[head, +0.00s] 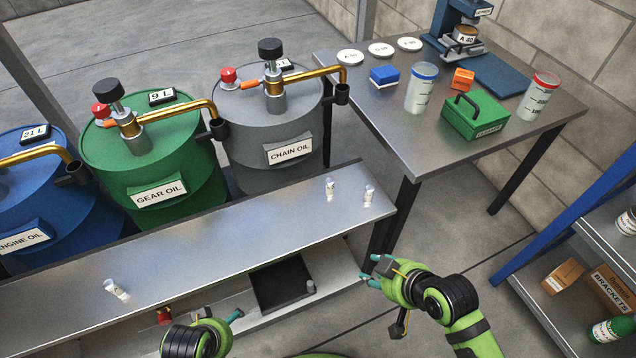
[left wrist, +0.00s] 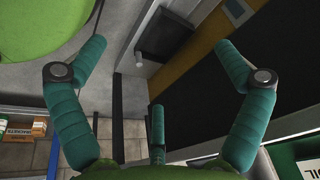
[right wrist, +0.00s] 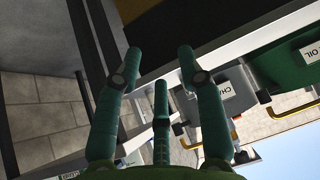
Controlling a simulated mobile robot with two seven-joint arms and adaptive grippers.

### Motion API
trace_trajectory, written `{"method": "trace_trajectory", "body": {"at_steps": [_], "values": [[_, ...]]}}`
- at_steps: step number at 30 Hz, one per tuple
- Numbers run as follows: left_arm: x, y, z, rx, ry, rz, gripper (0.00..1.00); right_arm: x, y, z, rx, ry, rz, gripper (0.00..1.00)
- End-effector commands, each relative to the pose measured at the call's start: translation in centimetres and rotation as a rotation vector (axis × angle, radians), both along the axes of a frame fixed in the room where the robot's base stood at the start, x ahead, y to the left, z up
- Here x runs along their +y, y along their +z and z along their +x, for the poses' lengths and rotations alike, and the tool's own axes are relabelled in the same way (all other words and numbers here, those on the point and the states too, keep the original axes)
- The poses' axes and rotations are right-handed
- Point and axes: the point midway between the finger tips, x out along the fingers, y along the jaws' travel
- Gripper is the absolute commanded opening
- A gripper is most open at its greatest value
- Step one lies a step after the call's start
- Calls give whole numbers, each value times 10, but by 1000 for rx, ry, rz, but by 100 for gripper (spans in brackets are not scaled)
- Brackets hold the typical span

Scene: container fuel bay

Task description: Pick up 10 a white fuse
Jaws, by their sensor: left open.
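Two small whitish cylinders, (head: 330,188) and (head: 369,194), stand near the right end of the long metal bench in the head view. A third whitish cylinder (head: 116,290) is tilted or lying near the bench's left front edge. They look like fuses, but their markings are too small to read. My right gripper (right wrist: 160,58) is open and empty, in front of the bench's right end and apart from the cylinders. My left gripper (left wrist: 161,47) is open and empty, its fingers wide apart, low at the bench's front; the head view shows it only partly.
The bench (head: 240,235) is mostly bare. A black tray (head: 283,284) and a small grey cylinder (head: 310,287) are on its lower shelf. Oil drums with taps stand behind. A side table (head: 430,145) holds containers and a green box (head: 476,115). Blue shelving (head: 560,220) is at right.

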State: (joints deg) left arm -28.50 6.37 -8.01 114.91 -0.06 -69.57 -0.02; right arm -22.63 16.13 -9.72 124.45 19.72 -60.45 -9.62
Motion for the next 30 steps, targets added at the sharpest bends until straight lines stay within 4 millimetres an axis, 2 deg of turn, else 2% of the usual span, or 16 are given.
{"method": "trace_trajectory", "body": {"at_steps": [1,8,12,15,20,26,30], "values": [[0,-15,0,4,-2,0,99,1,-2,11,-36,15,15,40],[1,-79,-8,12,-9,2,99,-6,5,67,-223,41,104,40],[3,-117,-20,16,-15,2,99,-27,15,105,-351,12,145,40],[4,-135,-27,16,-18,2,99,-42,22,123,-419,-17,160,40],[5,-146,-33,21,-20,2,99,-50,25,141,-466,-42,171,40],[4,-144,-36,40,-16,3,99,-42,18,160,-469,-44,172,40],[4,-142,-39,60,-12,4,99,-34,13,180,-469,-43,173,40]]}}
